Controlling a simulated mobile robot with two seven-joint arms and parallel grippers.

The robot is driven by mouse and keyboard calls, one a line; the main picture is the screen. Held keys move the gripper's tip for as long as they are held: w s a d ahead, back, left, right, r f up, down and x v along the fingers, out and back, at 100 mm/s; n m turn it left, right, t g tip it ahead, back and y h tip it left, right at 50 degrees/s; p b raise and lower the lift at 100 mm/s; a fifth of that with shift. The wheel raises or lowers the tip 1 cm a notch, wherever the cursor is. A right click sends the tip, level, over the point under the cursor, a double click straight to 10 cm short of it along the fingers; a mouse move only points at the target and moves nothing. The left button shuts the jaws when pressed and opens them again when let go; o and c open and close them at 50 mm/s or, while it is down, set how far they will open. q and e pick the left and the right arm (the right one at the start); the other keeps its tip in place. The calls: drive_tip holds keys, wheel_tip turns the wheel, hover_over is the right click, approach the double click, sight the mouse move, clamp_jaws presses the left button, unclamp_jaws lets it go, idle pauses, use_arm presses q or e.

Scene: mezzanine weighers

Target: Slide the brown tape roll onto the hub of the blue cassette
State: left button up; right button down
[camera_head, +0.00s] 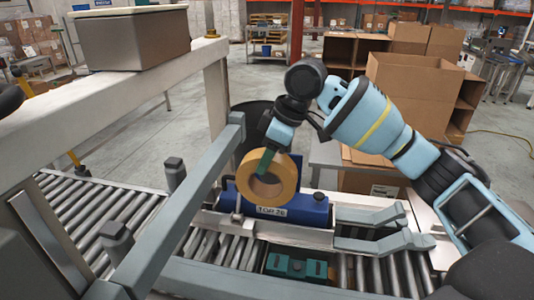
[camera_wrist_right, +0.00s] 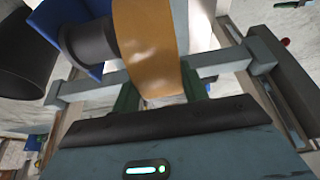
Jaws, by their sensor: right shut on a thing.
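The brown tape roll (camera_head: 288,177) stands on edge in front of the blue cassette (camera_head: 310,210) in the head view. My right gripper (camera_head: 265,160) is shut on the roll's rim, with a green fingertip across its near face. In the right wrist view the tape roll (camera_wrist_right: 147,40) sits between the green fingers of my right gripper (camera_wrist_right: 160,95). The cassette's dark grey hub (camera_wrist_right: 90,45) points at the roll from the left, its end close to the roll. I cannot tell if they touch. The blue cassette (camera_wrist_right: 50,25) shows behind the hub. My left gripper is out of view.
The cassette sits in a metal holder over the roller conveyor (camera_head: 140,215). Grey forked arms (camera_head: 375,215) lie to its right and a green block (camera_head: 295,265) below it. A grey rail (camera_head: 185,195) runs close on the left. A grey bin (camera_head: 135,38) stands on the beam.

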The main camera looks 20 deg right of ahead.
sight(268, 188)
drive_tip(key=shift+w+d+f, duration=0.2)
drive_tip(key=shift+w+f, duration=0.05)
drive_tip(key=shift+f, duration=0.45)
drive_tip(key=shift+w+d+f, duration=0.15)
drive_tip(key=shift+w+f, duration=0.1)
drive_tip(key=shift+f, duration=0.4)
drive_tip(key=shift+f, duration=0.6)
drive_tip(key=shift+w+d, duration=0.1)
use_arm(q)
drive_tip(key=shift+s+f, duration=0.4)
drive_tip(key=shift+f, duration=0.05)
use_arm(e)
drive_tip(key=shift+w+d, duration=0.65)
drive_tip(key=shift+w, duration=0.15)
use_arm(q)
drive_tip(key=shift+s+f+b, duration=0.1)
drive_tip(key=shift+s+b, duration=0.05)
drive_tip(key=shift+b, duration=0.15)
use_arm(e)
drive_tip(key=shift+w+d, duration=0.15)
drive_tip(key=shift+w, duration=0.05)
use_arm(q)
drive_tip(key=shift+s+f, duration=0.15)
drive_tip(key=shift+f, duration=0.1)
use_arm(e)
drive_tip(key=shift+w+d, duration=0.45)
drive_tip(key=shift+w, duration=0.15)
drive_tip(key=shift+w+d+f, duration=0.1)
